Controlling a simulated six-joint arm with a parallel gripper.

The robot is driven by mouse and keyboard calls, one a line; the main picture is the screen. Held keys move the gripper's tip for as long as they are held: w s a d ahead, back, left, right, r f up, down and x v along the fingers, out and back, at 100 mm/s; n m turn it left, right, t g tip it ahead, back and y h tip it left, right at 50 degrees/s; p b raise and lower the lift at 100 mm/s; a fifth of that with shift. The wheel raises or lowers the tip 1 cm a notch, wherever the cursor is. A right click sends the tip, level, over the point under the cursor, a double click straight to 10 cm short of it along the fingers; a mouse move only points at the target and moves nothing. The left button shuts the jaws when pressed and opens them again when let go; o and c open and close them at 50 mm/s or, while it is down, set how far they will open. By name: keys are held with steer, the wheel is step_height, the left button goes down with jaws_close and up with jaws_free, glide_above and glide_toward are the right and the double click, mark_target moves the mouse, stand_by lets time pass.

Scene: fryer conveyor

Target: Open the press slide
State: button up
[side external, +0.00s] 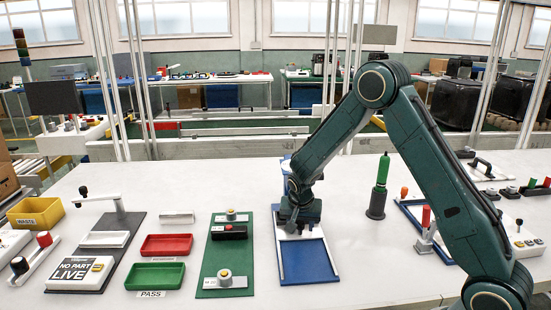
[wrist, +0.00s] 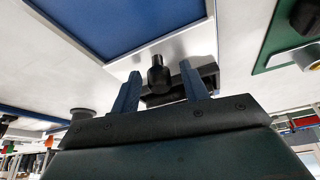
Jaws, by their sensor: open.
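The press slide has a blue bed (side external: 305,262) with a pale rim in the side view. A white plate (side external: 291,240) lies at its far part, below my gripper (side external: 298,222). In the wrist view the blue bed (wrist: 115,22) shows at top left, bordered by a pale bar. A black knob handle (wrist: 158,74) on a dark bracket (wrist: 209,76) stands at this bar. My gripper (wrist: 160,88) is open, with one finger on each side of the knob. A gap shows on both sides of it. In the side view my gripper hides the knob.
A green panel (side external: 209,282) with buttons stands left of the slide. Red (side external: 166,245) and green trays (side external: 154,275) lie farther left. A dark green bottle-shaped tool (side external: 379,190) stands to the right. The white table in front of the tool is mostly clear.

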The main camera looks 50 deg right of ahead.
jaws_close()
steer(key=s+a, duration=0.9)
stand_by(0.4)
jaws_free()
steer(key=shift+r, duration=0.1)
